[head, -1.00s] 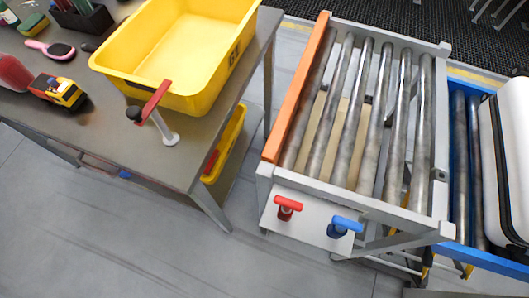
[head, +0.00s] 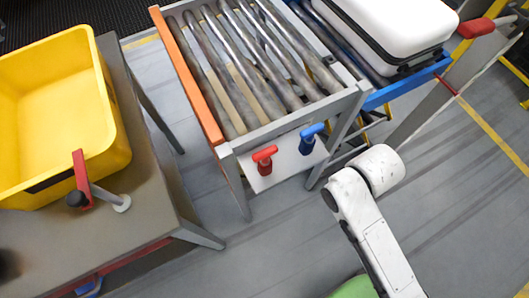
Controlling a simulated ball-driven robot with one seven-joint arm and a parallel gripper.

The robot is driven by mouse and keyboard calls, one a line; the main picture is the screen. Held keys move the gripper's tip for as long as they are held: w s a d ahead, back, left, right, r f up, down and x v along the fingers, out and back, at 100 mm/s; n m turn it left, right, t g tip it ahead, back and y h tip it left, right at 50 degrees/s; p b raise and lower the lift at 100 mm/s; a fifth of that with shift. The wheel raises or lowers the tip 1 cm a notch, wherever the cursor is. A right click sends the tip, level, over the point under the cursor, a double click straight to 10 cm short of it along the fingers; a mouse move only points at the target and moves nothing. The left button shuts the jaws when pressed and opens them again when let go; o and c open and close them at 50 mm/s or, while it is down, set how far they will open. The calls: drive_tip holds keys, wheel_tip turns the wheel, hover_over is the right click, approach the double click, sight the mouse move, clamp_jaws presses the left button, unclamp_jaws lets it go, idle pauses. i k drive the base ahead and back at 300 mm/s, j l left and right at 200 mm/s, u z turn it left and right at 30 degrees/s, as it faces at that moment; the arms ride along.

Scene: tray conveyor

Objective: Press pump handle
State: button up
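I cannot tell for sure which part is the pump handle. A red-gripped lever (head: 480,27) stands at the top right, beside a long sloping grey bar. A red T-handle (head: 264,156) and a blue T-handle (head: 311,135) sit on the white front panel of the roller conveyor (head: 240,75). Another red-and-grey lever (head: 84,178) is at the corner of the table, by the yellow bin. My white arm shows at the lower right, apart from these handles in the picture. My gripper is out of view.
The yellow bin (head: 100,100) sits on the grey table (head: 130,225) at left. A white case (head: 400,30) lies on the blue-framed conveyor behind. Open grey floor (head: 290,230) lies between table and conveyor. A yellow line (head: 497,140) crosses the floor at right.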

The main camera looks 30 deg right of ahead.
sight(475, 28)
drive_tip(key=z, duration=0.4)
drive_tip(key=k+l+z, duration=0.1)
drive_tip(key=z, duration=0.25)
drive_tip(key=l+z, duration=0.15)
drive_tip(key=z, duration=0.25)
